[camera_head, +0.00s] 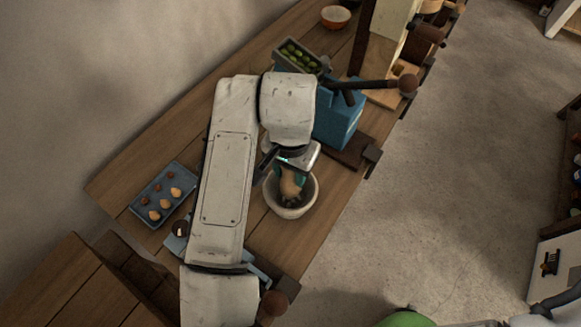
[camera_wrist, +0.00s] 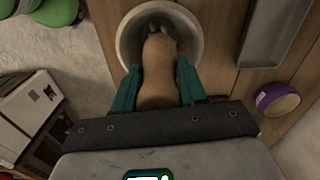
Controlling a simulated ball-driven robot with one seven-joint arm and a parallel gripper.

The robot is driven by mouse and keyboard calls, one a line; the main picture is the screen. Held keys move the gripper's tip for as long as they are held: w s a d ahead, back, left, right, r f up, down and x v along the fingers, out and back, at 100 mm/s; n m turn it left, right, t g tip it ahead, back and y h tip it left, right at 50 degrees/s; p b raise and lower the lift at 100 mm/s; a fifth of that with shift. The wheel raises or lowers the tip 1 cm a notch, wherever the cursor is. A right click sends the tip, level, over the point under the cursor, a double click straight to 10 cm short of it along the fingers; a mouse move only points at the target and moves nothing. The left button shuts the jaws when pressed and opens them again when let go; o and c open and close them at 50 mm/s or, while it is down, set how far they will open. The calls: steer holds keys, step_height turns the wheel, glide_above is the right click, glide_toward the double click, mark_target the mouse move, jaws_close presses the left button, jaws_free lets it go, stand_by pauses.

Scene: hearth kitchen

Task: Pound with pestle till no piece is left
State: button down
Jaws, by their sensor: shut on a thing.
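A pale stone mortar (camera_head: 301,206) stands on the wooden counter; it also shows in the wrist view (camera_wrist: 195,40). My gripper (camera_head: 288,180) is above the mortar, its teal fingers (camera_wrist: 156,88) shut on the tan wooden pestle (camera_wrist: 158,70). The pestle's far end reaches down into the mortar bowl. It shows only partly in the head view (camera_head: 290,188). A few small greyish bits show inside the mortar by the pestle's end in the wrist view, too dim to name. Part of the mortar's inside is hidden by the pestle.
A blue-grey tray (camera_head: 153,217) with several nuts lies left of my arm. A blue box-like device (camera_head: 338,128) with a dark handle stands close behind the mortar. A trough of green items (camera_head: 298,55) and an orange bowl (camera_head: 336,16) lie farther back.

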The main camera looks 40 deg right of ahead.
steer(key=shift+f+b, duration=1.2)
steer(key=shift+f, duration=0.3)
steer(key=shift+r, duration=0.1)
steer(key=shift+r, duration=0.1)
step_height(320, 180, up, 4)
steer(key=p, duration=0.4)
steer(key=shift+r, duration=0.1)
steer(key=shift+f+b, duration=0.65)
steer(key=shift+f, duration=0.1)
steer(key=shift+f+b, duration=1.15)
steer(key=shift+f, duration=0.3)
